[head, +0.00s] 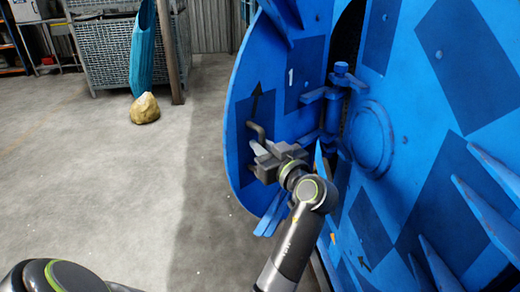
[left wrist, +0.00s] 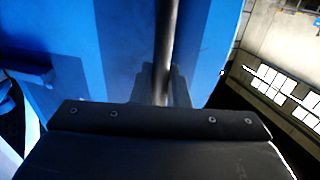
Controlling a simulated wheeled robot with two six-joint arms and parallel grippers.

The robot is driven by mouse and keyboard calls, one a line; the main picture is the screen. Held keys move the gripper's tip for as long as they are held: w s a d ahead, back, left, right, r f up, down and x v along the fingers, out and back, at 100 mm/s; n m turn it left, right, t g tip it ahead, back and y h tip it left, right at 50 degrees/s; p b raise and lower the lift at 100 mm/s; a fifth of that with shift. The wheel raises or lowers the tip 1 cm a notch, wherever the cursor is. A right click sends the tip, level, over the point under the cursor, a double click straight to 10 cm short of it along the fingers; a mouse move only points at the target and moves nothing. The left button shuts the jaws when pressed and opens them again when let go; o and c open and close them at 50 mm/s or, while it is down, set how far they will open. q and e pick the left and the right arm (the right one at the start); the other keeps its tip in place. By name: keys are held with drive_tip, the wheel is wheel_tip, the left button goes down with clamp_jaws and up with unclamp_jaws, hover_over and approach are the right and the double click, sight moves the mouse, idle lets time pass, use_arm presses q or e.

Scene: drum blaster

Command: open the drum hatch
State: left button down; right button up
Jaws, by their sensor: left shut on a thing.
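The blue drum hatch (head: 292,75) is a rounded panel marked "1" with a dark arrow. It stands swung out at an angle from the blue drum (head: 440,70), joined by a hinge (head: 335,110), with a dark gap behind the hinge. A bent metal handle (head: 257,132) sits on the hatch face. My left gripper (head: 262,160) is shut on this handle. In the left wrist view the handle bar (left wrist: 168,35) runs down between the jaws (left wrist: 160,85), against the blue panel. The handle's lower part is hidden by the gripper. My right gripper is not in view.
Blue fins (head: 485,205) jut from the drum at the lower right. Left of the hatch is open concrete floor (head: 80,180). A yellowish rock (head: 145,108) lies there, near wire mesh crates (head: 105,50) and a hanging blue cloth-like item (head: 143,50).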

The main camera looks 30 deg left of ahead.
sight(251, 100)
use_arm(q)
drive_tip(key=c, duration=1.5)
unclamp_jaws()
drive_tip(key=shift+w+d, duration=0.1)
drive_tip(key=shift+r, duration=0.1)
